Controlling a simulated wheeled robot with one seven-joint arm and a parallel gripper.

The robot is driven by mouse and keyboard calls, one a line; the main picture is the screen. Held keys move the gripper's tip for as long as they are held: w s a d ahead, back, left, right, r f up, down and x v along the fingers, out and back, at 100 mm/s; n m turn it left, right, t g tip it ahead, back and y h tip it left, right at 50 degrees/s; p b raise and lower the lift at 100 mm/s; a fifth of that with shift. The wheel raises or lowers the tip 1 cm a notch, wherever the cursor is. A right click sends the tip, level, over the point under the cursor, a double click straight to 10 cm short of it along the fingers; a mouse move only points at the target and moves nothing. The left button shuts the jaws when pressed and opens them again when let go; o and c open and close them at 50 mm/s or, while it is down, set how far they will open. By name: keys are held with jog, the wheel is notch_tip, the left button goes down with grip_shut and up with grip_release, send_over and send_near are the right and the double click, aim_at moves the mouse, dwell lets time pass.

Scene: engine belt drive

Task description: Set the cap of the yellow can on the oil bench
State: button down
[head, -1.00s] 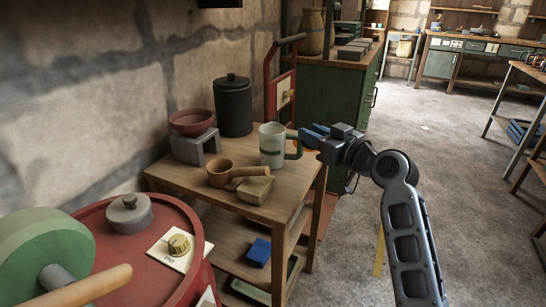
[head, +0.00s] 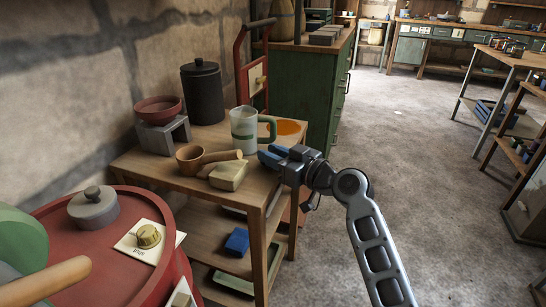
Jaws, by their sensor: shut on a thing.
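I see no yellow can and no cap that I can be sure of.
The bench top also holds a wooden scoop (head: 191,158), a beige block (head: 229,176), a black canister (head: 203,95) and a red bowl (head: 158,108) on a grey stand. A red drum (head: 107,238) is at front left. Open floor (head: 430,190) lies to the right.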

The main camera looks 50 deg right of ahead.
jog(key=shift+r, duration=0.1)
jog(key=shift+f, duration=0.3)
jog(key=c, duration=0.9)
grip_release()
jog(key=shift+o, duration=0.2)
jog(key=shift+d+r, duration=0.1)
jog(key=shift+r, duration=0.1)
